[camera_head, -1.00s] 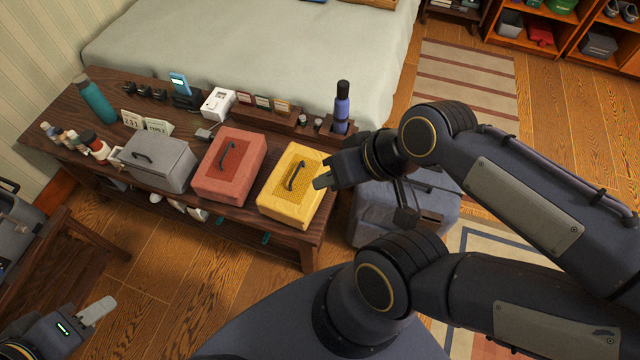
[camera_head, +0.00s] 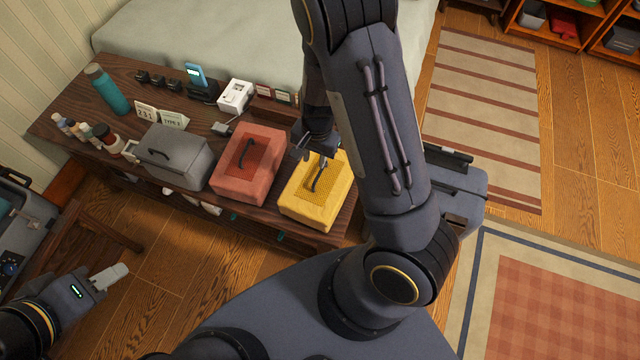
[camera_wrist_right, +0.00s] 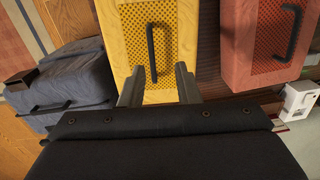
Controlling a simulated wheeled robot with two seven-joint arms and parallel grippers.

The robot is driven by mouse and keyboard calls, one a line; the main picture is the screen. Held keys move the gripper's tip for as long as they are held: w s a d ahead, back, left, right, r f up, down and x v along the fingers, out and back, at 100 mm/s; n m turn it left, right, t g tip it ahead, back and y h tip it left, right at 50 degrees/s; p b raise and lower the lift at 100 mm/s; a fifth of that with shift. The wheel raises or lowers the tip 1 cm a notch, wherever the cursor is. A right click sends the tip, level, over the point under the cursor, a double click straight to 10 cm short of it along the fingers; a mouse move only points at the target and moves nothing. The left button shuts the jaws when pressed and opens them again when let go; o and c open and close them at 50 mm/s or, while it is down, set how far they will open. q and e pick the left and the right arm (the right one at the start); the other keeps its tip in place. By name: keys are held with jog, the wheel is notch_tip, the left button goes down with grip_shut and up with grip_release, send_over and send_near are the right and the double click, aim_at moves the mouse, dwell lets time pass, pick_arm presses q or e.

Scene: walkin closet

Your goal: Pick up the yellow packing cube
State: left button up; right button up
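The yellow packing cube (camera_head: 318,192) stands on the wooden bench, with a dark strap handle on its top. It also shows in the right wrist view (camera_wrist_right: 181,14). My right gripper (camera_head: 322,162) is over the far edge of the cube's top. In the right wrist view its two fingers (camera_wrist_right: 158,85) are apart, with the near end of the handle between or just beyond them. Nothing is held, and I cannot tell whether the fingers touch the cube. My left gripper (camera_head: 112,275) is low at the left, away from the bench; its finger opening is not clear.
A red packing cube (camera_head: 246,165) stands close to the left of the yellow one, and a grey one (camera_head: 174,155) beyond it. A blue-grey suitcase (camera_head: 455,185) stands right of the bench. A white device (camera_head: 235,95) and small items line the bench's back.

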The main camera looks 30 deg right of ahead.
aim_at(320, 171)
jog(key=shift+h, duration=0.3)
jog(key=f, duration=0.2)
jog(key=d+f, duration=0.1)
jog(key=f, duration=0.5)
jog(key=shift+d+f, duration=0.25)
jog(key=shift+d, duration=0.1)
jog(key=shift+f, duration=0.5)
grip_shut()
jog(key=shift+w+r, duration=0.1)
